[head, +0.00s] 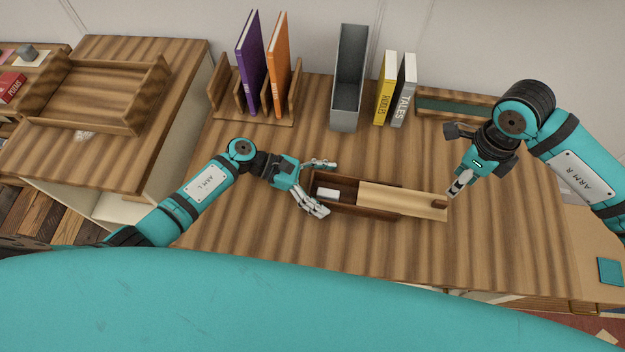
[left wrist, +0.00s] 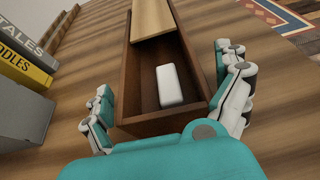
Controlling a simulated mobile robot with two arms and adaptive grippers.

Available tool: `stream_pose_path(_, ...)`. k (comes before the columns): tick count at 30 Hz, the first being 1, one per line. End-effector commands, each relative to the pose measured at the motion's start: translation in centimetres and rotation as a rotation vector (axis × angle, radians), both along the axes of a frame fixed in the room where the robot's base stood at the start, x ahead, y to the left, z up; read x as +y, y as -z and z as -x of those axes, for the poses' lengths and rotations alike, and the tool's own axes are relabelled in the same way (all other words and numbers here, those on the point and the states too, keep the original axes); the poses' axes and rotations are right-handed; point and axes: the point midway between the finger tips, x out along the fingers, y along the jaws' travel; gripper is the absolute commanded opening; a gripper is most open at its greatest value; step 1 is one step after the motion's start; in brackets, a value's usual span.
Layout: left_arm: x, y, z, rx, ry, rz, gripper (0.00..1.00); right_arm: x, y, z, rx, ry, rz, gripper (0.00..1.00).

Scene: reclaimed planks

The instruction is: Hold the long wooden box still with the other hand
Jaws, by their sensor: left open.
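The long wooden box (head: 345,204) lies on the table, dark brown, with a pale sliding lid (head: 400,201) that sticks out past its right end. A white block (head: 328,193) lies inside the uncovered left part; it also shows in the left wrist view (left wrist: 169,85). My left gripper (head: 322,187) is open at the box's left end, with one finger on each side.
Behind the box stand a rack (head: 221,98) with a purple book (head: 249,65) and an orange book (head: 279,65), a grey holder (head: 346,105), a yellow book (head: 385,90) and a grey book (head: 403,92). The table (head: 300,255) in front is clear.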

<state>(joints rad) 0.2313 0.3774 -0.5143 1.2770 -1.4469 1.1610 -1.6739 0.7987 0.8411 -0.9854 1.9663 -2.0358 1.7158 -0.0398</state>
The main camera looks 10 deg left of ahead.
Motion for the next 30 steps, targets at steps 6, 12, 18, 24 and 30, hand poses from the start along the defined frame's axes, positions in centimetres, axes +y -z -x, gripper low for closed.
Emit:
stream_pose_path(6,-0.3,0.13,0.0,0.0,0.0,0.0,1.0,0.0,0.0,0.0,0.0,0.0,0.0,0.38)
stream_pose_path(12,-0.28,0.12,0.01,0.0,0.0,0.0,0.88,0.0,0.0,0.0,0.0,0.0,0.0,0.38)
stream_pose_path(18,-0.26,0.11,0.01,0.0,0.0,0.0,0.62,0.0,0.0,0.0,0.0,0.0,0.0,0.38)
stream_pose_path(24,-0.25,0.09,0.01,0.0,0.0,0.0,0.43,0.0,0.0,0.0,0.0,0.0,0.0,0.38)
stream_pose_path(30,-0.25,0.09,0.01,0.0,0.0,0.0,0.42,0.0,0.0,0.0,0.0,0.0,0.0,0.38)
